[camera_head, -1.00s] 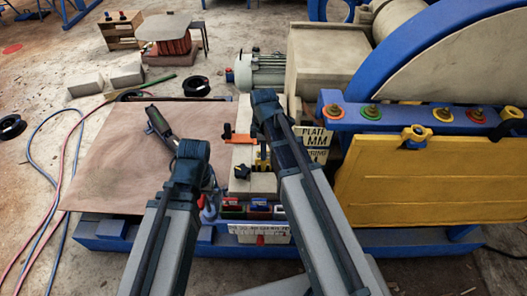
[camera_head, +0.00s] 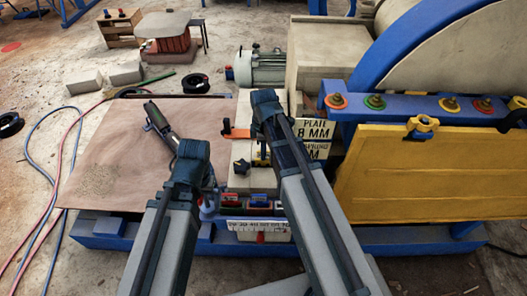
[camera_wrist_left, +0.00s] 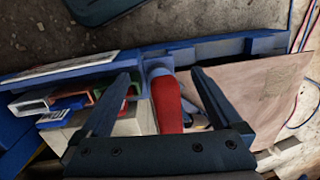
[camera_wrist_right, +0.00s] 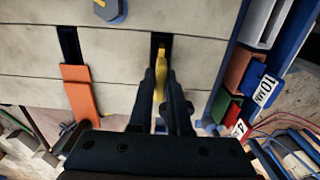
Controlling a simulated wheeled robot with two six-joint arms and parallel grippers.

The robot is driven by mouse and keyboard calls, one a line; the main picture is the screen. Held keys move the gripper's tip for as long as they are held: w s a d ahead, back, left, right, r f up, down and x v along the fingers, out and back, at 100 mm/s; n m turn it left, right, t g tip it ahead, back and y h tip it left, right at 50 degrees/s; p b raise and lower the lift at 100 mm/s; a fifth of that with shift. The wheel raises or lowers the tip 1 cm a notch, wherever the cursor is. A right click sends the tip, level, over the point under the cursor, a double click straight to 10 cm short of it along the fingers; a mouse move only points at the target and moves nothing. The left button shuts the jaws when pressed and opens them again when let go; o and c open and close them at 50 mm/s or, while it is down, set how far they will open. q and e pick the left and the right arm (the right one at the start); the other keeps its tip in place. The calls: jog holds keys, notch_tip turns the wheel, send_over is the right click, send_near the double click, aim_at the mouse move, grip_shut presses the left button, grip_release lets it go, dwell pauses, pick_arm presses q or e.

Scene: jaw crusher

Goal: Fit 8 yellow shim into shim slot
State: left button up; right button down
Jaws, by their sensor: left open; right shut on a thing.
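My right gripper (camera_wrist_right: 161,80) is shut on the yellow shim (camera_wrist_right: 161,68), which shows as a narrow strip between the fingers in the right wrist view. The shim lines up with a dark slot (camera_wrist_right: 159,38) in the pale block, and its far end overlaps the slot's opening. How deep it sits I cannot tell. In the head view the right gripper (camera_head: 261,158) is over the block (camera_head: 262,182), and my arm hides much of the slot. My left gripper (camera_wrist_left: 163,76) is open, with a red handle (camera_wrist_left: 168,103) showing between its fingers.
An orange shim (camera_wrist_right: 78,92) stands in another slot. A dark blue knob (camera_wrist_right: 110,10) is on the block. Coloured holders (camera_wrist_left: 75,103) line the block's side. A "PLATE 8 MM" sign (camera_head: 314,129) stands at the right. A brown board (camera_head: 110,165) lies left, mostly clear.

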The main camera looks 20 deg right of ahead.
pick_arm(q)
jog(key=shift+f+b, duration=1.6)
jog(key=shift+f, duration=0.1)
pick_arm(e)
jog(key=shift+f, duration=1.7)
pick_arm(q)
jog(key=shift+r, duration=0.1)
pick_arm(e)
jog(key=c, duration=0.8)
grip_release()
pick_arm(q)
jog(key=shift+r, duration=0.1)
pick_arm(e)
jog(key=shift+r, duration=0.2)
pick_arm(q)
notch_tip(320, 180, up, 14)
jog(key=p, duration=1.4)
jog(key=shift+f, duration=0.2)
pick_arm(e)
notch_tip(320, 180, up, 14)
jog(key=shift+f, duration=0.25)
